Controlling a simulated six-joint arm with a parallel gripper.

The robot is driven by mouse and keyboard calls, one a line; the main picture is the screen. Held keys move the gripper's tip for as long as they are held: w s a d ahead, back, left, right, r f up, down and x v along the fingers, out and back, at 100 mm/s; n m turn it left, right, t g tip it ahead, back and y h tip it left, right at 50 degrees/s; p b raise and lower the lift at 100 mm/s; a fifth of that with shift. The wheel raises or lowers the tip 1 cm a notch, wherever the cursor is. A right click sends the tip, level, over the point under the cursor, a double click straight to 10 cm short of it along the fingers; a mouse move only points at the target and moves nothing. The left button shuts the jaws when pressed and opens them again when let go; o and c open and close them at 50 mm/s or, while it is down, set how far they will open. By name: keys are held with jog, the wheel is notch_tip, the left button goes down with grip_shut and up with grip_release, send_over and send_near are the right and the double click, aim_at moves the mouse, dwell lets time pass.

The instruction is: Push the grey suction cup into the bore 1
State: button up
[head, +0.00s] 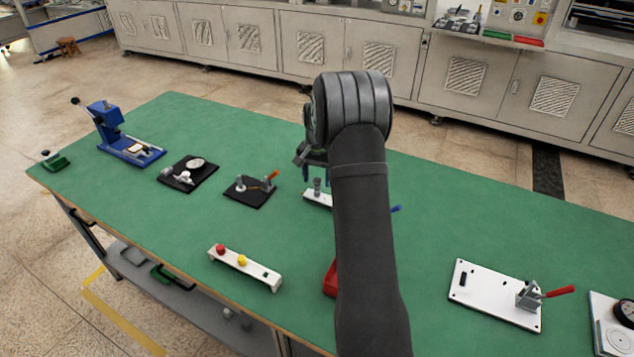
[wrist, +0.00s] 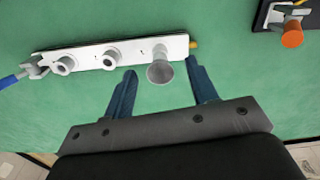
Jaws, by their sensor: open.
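The grey suction cup (wrist: 160,70) stands at the right end of a white plate (wrist: 88,58) in the wrist view, its flared end toward the camera. In the head view the cup (head: 317,187) is small, on the white plate (head: 316,199). Two round raised bores (wrist: 110,58) stand open to the left of the cup. Small marks by the bores are too blurred to read, and the cup hides what is under it. My gripper (wrist: 160,67) is open, its blue fingers on either side of the cup with gaps showing.
A grey clamp with a blue handle (wrist: 10,80) sits at the plate's left end. A black fixture with an orange handle (wrist: 292,36) lies to the right. In the head view, a white block with red and yellow buttons (head: 243,265) stands in front. Green bench surface is clear between them.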

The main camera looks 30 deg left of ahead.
aim_at(317, 181)
notch_tip(317, 181, up, 15)
jog(key=shift+d, duration=0.1)
dwell(0.4)
notch_tip(317, 181, down, 18)
jog(key=shift+r, duration=0.4)
dwell(0.4)
notch_tip(317, 181, up, 18)
notch_tip(317, 181, down, 18)
jog(key=shift+f, duration=0.1)
notch_tip(317, 181, up, 9)
jog(key=shift+f, duration=0.2)
dwell(0.4)
